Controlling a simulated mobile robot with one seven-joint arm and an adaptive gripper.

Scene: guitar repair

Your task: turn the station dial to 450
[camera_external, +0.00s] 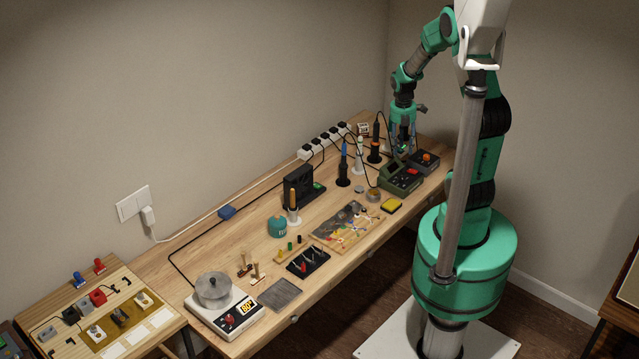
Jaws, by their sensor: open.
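A green station box (400,179) stands near the far right end of the bench, with a small display and red detail on its face. A darker box (424,162) with an orange knob (426,156) on top stands just behind it to the right. I cannot tell for sure which one carries the station dial, and no dial setting is readable. My gripper (404,145) points down above the back of these boxes, open. It looks slightly left of the orange knob; contact with anything cannot be made out.
Soldering irons in stands (343,166) and their cables rise just left of my gripper. A power strip (325,140) lies along the wall. Bare wood shows at the left middle.

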